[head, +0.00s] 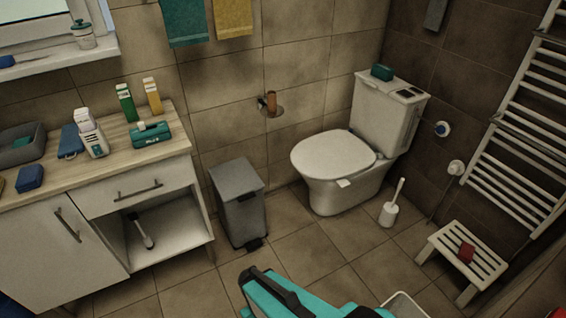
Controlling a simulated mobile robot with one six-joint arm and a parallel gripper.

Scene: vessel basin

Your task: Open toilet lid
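The white toilet (340,195) stands against the tiled back wall, right of the picture's middle. Its oval toilet lid (330,155) is down and covers the bowl. A small pale tab (343,183) shows at the lid's front edge. Behind the lid rises the cistern (382,118), with a teal box and a dark flush plate on top. No gripper fingers can be made out in the head view, and nothing is seen touching the lid.
A grey pedal bin (240,205) stands left of the toilet. A toilet brush (390,210) and a slatted stool (452,255) with a red object on it stand to the right. A wooden-topped cabinet (100,175) fills the left.

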